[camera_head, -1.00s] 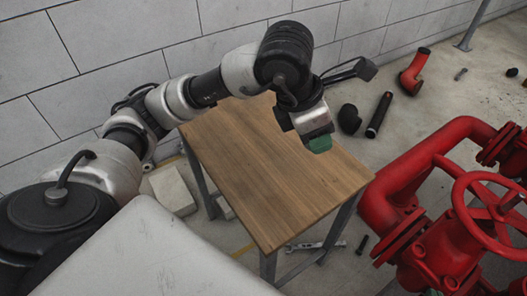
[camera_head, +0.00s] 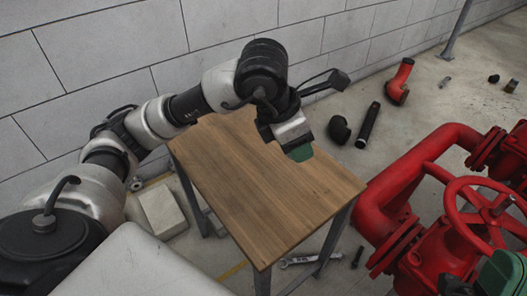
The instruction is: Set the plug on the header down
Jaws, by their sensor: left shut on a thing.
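My left gripper (camera_head: 290,141) reaches in from the left and is shut on a dark green piece (camera_head: 300,153), which I take to be the plug. Most of the plug is hidden by the black and silver gripper. In the picture the plug overlaps the far right part of the wooden table (camera_head: 255,200). It looks to be above the top, but I cannot tell how high. Red pipework with a handwheel (camera_head: 480,210) stands at the right; I cannot tell which part is the header. My right gripper does not show.
The tabletop is bare. Black fittings (camera_head: 340,130) (camera_head: 368,125) and a red elbow (camera_head: 400,82) lie on the floor behind it. A wrench (camera_head: 298,261) lies under the table and a pale block (camera_head: 161,210) left of it. A green shape (camera_head: 503,272) shows at the bottom right.

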